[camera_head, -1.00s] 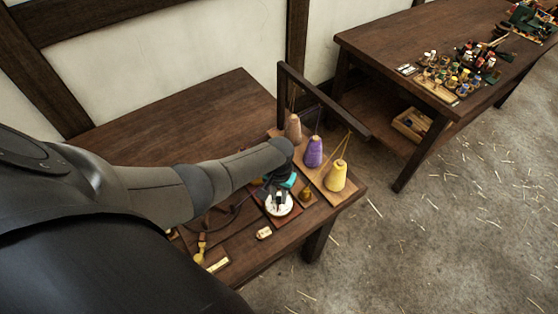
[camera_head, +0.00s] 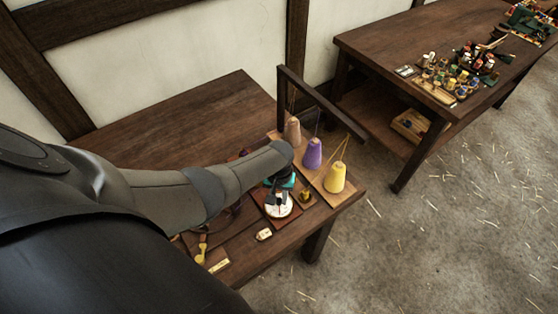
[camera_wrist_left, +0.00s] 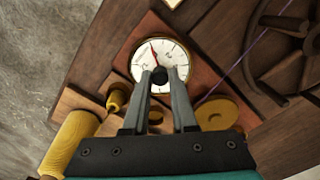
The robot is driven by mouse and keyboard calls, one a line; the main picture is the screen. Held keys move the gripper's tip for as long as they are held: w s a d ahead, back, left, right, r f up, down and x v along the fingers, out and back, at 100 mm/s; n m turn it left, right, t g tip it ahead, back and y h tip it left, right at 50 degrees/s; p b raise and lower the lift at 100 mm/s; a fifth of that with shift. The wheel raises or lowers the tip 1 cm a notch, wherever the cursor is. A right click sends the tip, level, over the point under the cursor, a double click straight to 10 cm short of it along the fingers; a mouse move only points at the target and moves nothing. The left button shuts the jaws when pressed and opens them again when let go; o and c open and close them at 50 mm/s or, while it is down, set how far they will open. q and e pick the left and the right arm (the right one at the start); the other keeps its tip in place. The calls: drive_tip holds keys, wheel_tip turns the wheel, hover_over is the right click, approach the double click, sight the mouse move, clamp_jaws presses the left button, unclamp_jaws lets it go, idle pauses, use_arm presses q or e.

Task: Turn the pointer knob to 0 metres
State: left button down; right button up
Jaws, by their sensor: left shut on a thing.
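The pointer knob is a small black knob (camera_wrist_left: 159,75) at the middle of a round white dial with a brass rim (camera_wrist_left: 178,57). A thin red pointer (camera_wrist_left: 154,52) runs from it toward the upper left of the wrist view. The dial figures are too small to read surely. My left gripper (camera_wrist_left: 160,77) is shut on the knob, with a grey finger on either side. In the head view my left gripper (camera_head: 277,198) reaches down over the dial (camera_head: 281,210), partly hiding it. My right gripper is not in view.
Yarn cones in brown, purple (camera_head: 312,154) and yellow (camera_head: 335,178) stand on a board under a dark frame (camera_head: 325,104), close behind the dial. A small brass piece (camera_head: 307,196) sits beside the dial. The table's back left (camera_head: 180,130) is bare.

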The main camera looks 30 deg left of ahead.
use_arm(q)
drive_tip(key=c, duration=0.7)
unclamp_jaws()
drive_tip(key=shift+r, duration=0.1)
wheel_tip(320, 180, up, 8)
drive_tip(key=p, duration=0.4)
drive_tip(key=shift+r, duration=0.1)
wheel_tip(320, 180, up, 7)
hover_over(279, 200)
